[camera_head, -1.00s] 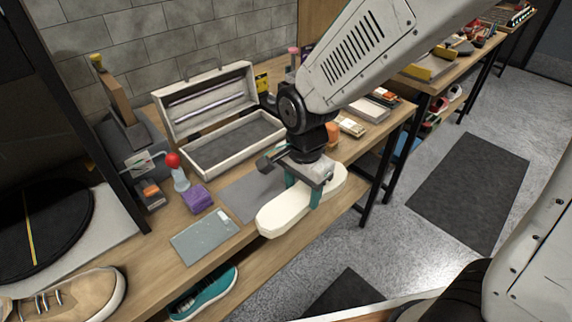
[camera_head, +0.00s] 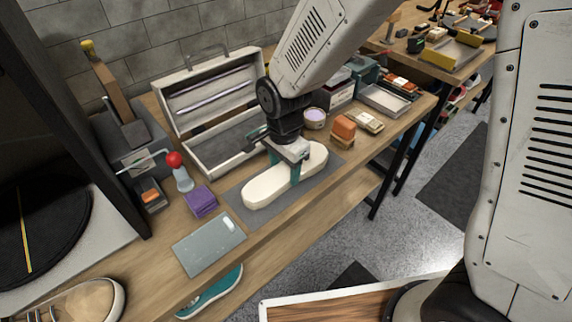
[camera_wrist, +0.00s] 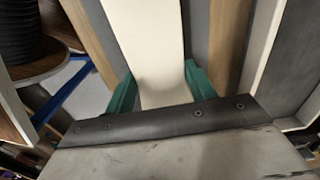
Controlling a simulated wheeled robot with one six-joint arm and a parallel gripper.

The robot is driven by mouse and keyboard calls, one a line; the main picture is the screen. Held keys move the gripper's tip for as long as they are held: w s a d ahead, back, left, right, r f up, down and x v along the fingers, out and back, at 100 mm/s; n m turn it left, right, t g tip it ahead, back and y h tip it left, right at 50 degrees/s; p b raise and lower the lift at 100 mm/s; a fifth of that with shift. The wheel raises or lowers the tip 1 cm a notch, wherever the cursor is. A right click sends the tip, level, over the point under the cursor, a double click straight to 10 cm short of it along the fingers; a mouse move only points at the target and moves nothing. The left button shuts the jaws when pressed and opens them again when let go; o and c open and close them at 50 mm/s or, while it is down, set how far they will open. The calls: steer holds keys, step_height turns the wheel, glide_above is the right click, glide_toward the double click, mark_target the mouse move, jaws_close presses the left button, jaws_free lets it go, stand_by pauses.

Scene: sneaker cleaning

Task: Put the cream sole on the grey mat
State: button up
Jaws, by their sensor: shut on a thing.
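The cream sole (camera_head: 268,188) is a long, pale, rounded slab over the grey mat (camera_head: 237,207), lying lengthwise along it. My gripper (camera_head: 296,172) is shut across the sole near its right part, with a teal finger on each side. In the wrist view the sole (camera_wrist: 148,40) runs between the two teal fingers (camera_wrist: 155,90). The mat shows around the sole on the workbench. I cannot tell whether the sole's underside touches the mat or is slightly above it.
An open white case (camera_head: 186,131) stands behind the mat. A purple block (camera_head: 201,201), a red-knobbed tool (camera_head: 177,166) and a grey-green plate (camera_head: 208,243) lie to the left. An orange-topped brush (camera_head: 343,130) and a round tin (camera_head: 314,118) are to the right.

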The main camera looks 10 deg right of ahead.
mark_target(284, 171)
steer(key=o, duration=1.1)
steer(key=shift+f, duration=0.1)
step_height(284, 171, up, 12)
steer(key=s+d+r+n, duration=0.3)
steer(key=s+d+r, duration=0.1)
steer(key=d, duration=0.3)
steer(key=s+d+r+n, duration=0.2)
steer(key=s+d+r, duration=0.3)
steer(key=d, duration=0.2)
steer(key=s+d+n, duration=0.2)
steer(key=s, duration=0.1)
steer(key=s+d+n, duration=0.2)
steer(key=s, duration=0.2)
steer(key=s+d+n+t, duration=0.1)
steer(key=s+d, duration=0.1)
steer(key=s, duration=0.1)
steer(key=shift+s+d+r+n, duration=0.35)
steer(key=shift+d+n, duration=0.05)
